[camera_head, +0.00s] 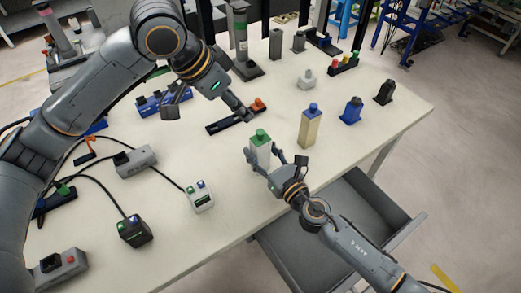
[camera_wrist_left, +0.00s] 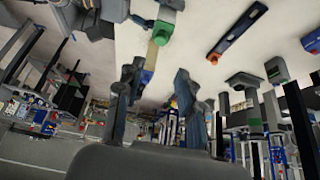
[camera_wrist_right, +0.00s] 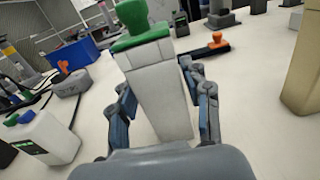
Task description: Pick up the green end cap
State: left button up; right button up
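The green end cap (camera_head: 261,135) sits on top of an upright pale post (camera_head: 260,154) near the table's front edge. In the right wrist view the cap (camera_wrist_right: 141,25) is large and near, above the fingertips. My right gripper (camera_head: 265,163) is open, with its fingers toward the two sides of the post below the cap; contact cannot be told. My left gripper (camera_head: 242,112) is above the table near the dark strip with an orange piece. Its fingers (camera_wrist_left: 155,80) are apart and empty in the left wrist view.
A tan post with a blue cap (camera_head: 309,128) stands right of the green-capped post. The dark strip with an orange piece (camera_head: 229,121) lies behind it. A white box with green and blue buttons (camera_head: 200,197) is at left. An open drawer (camera_head: 340,220) juts out below.

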aim_at(260, 132)
jog(key=c, duration=0.6)
pick_arm(q)
jog(key=shift+o, duration=1.1)
pick_arm(e)
jog(key=shift+c, duration=0.2)
pick_arm(q)
jog(key=w+d+r+n+g+y, duration=0.1)
jog(key=w+d+n+g+y, duration=0.1)
jog(key=d+y, duration=0.2)
pick_arm(e)
jog(key=shift+d, duration=0.1)
pick_arm(q)
jog(key=f, duration=0.7)
jog(key=w+f, duration=0.1)
jog(key=f, duration=0.3)
jog(key=shift+d+f, duration=0.25)
jog(key=shift+d, duration=0.05)
